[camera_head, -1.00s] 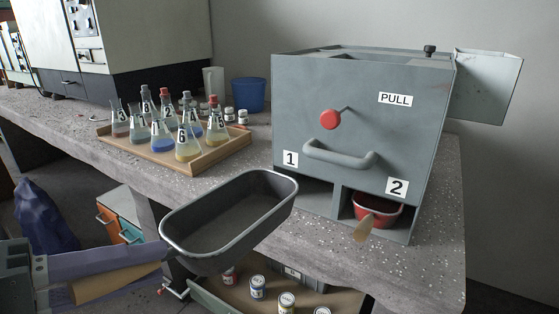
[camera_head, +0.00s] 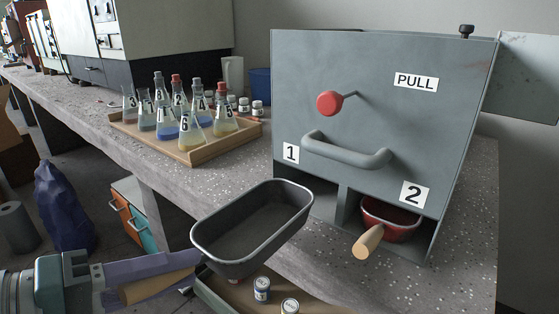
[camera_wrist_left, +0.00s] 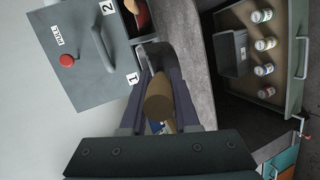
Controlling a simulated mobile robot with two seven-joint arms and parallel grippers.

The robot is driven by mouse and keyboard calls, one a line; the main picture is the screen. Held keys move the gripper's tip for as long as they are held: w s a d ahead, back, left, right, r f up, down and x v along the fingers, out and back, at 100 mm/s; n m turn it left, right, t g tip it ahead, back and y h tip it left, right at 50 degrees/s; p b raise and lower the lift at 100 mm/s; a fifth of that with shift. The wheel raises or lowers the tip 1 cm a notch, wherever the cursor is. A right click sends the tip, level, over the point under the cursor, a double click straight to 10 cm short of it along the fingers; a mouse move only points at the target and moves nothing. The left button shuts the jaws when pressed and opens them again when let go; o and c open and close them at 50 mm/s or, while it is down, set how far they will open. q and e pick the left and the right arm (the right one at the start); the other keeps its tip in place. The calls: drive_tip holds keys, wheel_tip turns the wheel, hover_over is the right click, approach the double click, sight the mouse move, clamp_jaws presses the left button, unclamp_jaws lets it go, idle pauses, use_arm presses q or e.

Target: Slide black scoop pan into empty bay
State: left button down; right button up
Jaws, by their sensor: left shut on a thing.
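The black scoop pan (camera_head: 235,258) is an open oblong tray, held roughly level near the bench's front edge in the head view. Its far right end is in front of the left bay (camera_head: 324,201), marked 1, of the grey box (camera_head: 300,80); I cannot tell if they touch. This bay looks empty. My left gripper (camera_head: 190,268) is shut on the pan's wooden handle (camera_head: 158,287), which also shows between the fingers in the left wrist view (camera_wrist_left: 159,103). Most of the pan is hidden there. My right gripper is not in view.
Bay 2 holds a red pan (camera_head: 399,221) whose wooden handle (camera_head: 368,241) sticks out. A bar handle (camera_head: 347,155) and red knob (camera_head: 329,104) protrude from the box. A wooden tray (camera_head: 190,157) of numbered flasks stands left. An open drawer (camera_wrist_left: 258,101) with small jars is below the bench.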

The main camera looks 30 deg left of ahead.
use_arm(q)
drive_tip(key=shift+w+f+b, duration=0.6)
drive_tip(key=shift+w+f, duration=0.15)
drive_tip(key=shift+f, duration=0.25)
drive_tip(key=shift+w+d+r, duration=0.1)
drive_tip(key=shift+w+r, duration=0.05)
drive_tip(key=shift+w, duration=0.1)
drive_tip(key=shift+w+d+p, duration=0.2)
drive_tip(key=shift+w+p, duration=0.6)
drive_tip(key=shift+w, duration=1.7)
approach(293, 198)
drive_tip(key=shift+s+d+f, duration=0.15)
drive_tip(key=shift+d+f, duration=0.4)
drive_tip(key=shift+f, duration=0.05)
drive_tip(key=shift+s+d+f, duration=0.15)
drive_tip(key=shift+d+f, duration=0.35)
drive_tip(key=shift+f, duration=0.1)
drive_tip(key=shift+w+d+f+b, duration=0.1)
drive_tip(key=shift+w+b, duration=0.2)
drive_tip(key=shift+w, duration=0.8)
drive_tip(key=shift+w+d+f+b, duration=0.1)
drive_tip(key=shift+w+b, duration=0.15)
drive_tip(key=shift+w, duration=0.85)
drive_tip(key=shift+w+d+f+b, duration=0.1)
drive_tip(key=shift+w+b, duration=0.45)
drive_tip(key=shift+w, duration=0.7)
drive_tip(key=shift+w+d+f+b, duration=0.1)
drive_tip(key=shift+w+b, duration=0.45)
drive_tip(key=shift+w, duration=0.75)
drive_tip(key=shift+r, duration=0.1)
